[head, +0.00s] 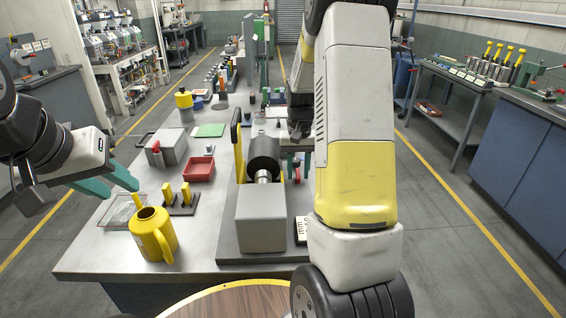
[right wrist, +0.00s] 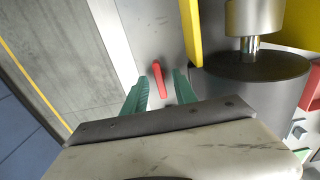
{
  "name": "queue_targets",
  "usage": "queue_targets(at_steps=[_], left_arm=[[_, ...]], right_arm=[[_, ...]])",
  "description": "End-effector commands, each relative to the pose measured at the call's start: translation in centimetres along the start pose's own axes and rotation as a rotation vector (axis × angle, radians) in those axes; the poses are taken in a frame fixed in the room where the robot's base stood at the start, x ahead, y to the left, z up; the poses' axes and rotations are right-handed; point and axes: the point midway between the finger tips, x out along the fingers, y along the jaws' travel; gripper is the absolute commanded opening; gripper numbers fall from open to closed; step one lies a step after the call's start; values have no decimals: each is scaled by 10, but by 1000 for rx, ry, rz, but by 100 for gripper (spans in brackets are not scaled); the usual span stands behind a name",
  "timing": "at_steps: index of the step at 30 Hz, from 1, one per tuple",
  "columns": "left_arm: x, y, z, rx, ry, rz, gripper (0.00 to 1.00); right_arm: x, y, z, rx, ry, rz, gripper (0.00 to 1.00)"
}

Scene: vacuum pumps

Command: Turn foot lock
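A small red lever, which I take to be the foot lock (right wrist: 158,80), stands up from the grey surface in the right wrist view. It also shows in the head view (head: 297,172), beside the pump with the black cylinder (head: 263,152). My right gripper (right wrist: 161,84) is open, with one green finger on each side of the lever. I see a gap on both sides, so neither finger clearly touches it. My left gripper (head: 124,190) is open and empty above the table's left edge.
A yellow jug (head: 153,234), red tray (head: 199,169), grey box with a red handle (head: 165,148) and yellow-handled parts (head: 186,196) stand on the table. A yellow bar (right wrist: 192,30) stands close to the right finger in the wrist view. My right arm hides the table's right side.

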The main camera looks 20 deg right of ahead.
Motion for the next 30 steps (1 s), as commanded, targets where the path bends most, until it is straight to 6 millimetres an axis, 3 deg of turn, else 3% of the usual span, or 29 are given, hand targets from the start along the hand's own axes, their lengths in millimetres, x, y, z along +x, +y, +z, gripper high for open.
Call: queue_targets(at_steps=[30], left_arm=[[0,0,0,0,0,0,36]], right_arm=[[-20,0,0,2,-1,0,34]])
